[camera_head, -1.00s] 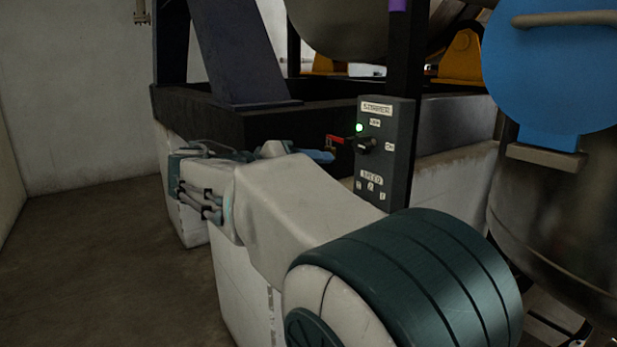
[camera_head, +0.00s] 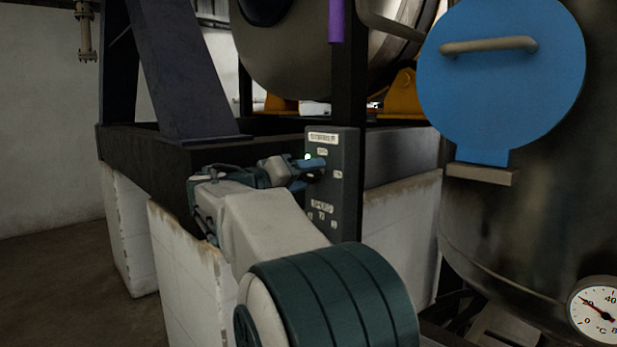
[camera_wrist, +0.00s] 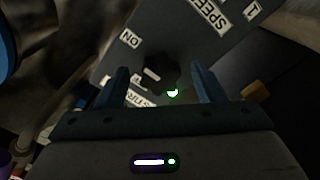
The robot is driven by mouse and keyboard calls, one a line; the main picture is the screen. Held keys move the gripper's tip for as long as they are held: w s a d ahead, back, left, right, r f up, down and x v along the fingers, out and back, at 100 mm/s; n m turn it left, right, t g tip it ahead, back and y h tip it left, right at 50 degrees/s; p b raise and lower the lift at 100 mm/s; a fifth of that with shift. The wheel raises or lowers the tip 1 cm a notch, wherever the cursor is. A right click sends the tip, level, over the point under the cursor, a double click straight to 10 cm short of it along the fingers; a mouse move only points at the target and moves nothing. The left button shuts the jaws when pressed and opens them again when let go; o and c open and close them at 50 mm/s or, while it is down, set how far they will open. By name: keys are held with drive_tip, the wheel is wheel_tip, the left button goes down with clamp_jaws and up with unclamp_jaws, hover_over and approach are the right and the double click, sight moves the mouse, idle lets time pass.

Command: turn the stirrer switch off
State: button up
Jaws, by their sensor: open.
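The stirrer panel (camera_head: 345,185) is a dark grey upright box with white labels, and its green lamp (camera_head: 308,156) is lit. My gripper (camera_head: 312,163) is at the panel's upper left, in front of the switch, and hides the knob in the head view. In the wrist view the black switch knob (camera_wrist: 160,70) with a white mark lies between and just beyond my open fingers (camera_wrist: 161,82). The ON label (camera_wrist: 130,38) is to its upper left; the lit lamp (camera_wrist: 173,93) is just below it. I cannot tell whether the fingers touch the knob.
A blue round hatch (camera_head: 500,85) on a metal vessel stands to the right, with a temperature gauge (camera_head: 597,312) below. A dark frame (camera_head: 175,155) on pale blocks (camera_head: 185,250) is behind and left of my arm. Open floor (camera_head: 60,270) lies at far left.

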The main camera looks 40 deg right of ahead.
drive_tip(key=shift+w+d, duration=0.1)
drive_tip(key=shift+d, duration=0.65)
drive_tip(key=c, duration=1)
drive_tip(key=shift+o, duration=0.2)
